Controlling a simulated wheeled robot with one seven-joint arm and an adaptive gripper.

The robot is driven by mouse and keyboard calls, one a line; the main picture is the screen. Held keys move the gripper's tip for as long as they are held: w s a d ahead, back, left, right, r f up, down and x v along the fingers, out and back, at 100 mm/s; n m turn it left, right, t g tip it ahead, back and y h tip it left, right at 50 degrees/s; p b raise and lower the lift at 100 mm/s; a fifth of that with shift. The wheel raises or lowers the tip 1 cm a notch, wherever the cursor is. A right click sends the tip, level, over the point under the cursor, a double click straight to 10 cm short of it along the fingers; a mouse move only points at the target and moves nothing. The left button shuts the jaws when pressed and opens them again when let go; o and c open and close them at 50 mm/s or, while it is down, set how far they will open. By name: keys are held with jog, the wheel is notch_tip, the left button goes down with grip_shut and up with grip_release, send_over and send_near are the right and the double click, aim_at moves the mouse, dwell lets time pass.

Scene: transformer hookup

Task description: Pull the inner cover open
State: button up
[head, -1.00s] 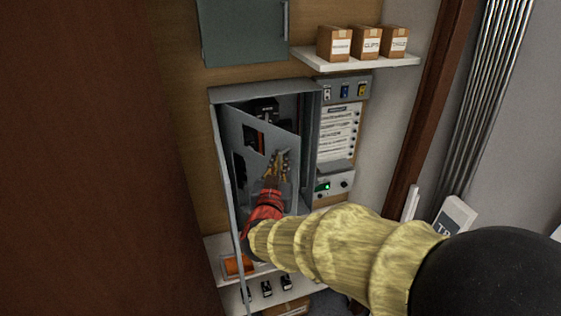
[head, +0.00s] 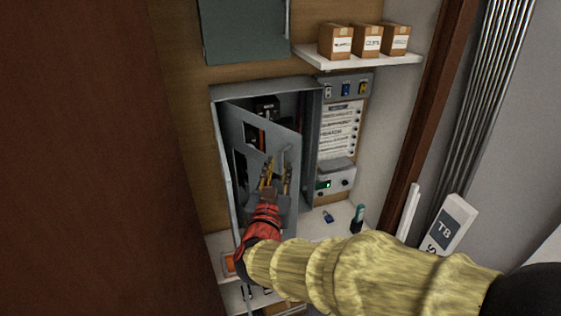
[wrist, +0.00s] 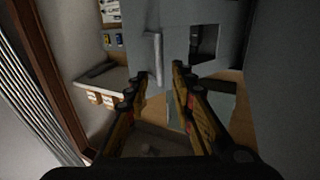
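The inner cover (head: 285,137) is a grey panel inside the grey cabinet (head: 270,90). It stands partly open, its free right edge swung outward, with dark components visible behind. A pale bar handle (wrist: 155,55) is on its face. My gripper (head: 277,172) is in front of the cover, fingers apart. In the wrist view my gripper (wrist: 161,76) has its fingertips on either side of the handle's lower end, with gaps visible. I cannot tell whether the handle lies between the fingers in depth. My red wrist hides the cover's lower part.
A tall brown panel (head: 80,150) fills the left. A control panel (head: 340,130) is right of the cabinet. The shelf below holds a blue padlock (head: 327,216) and a teal-topped bottle (head: 357,218). Boxes stand on an upper shelf (head: 370,60).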

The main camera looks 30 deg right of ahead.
jog(key=v, duration=0.6)
jog(key=shift+s, duration=0.25)
jog(key=shift+a, duration=0.1)
jog(key=shift+c, duration=0.5)
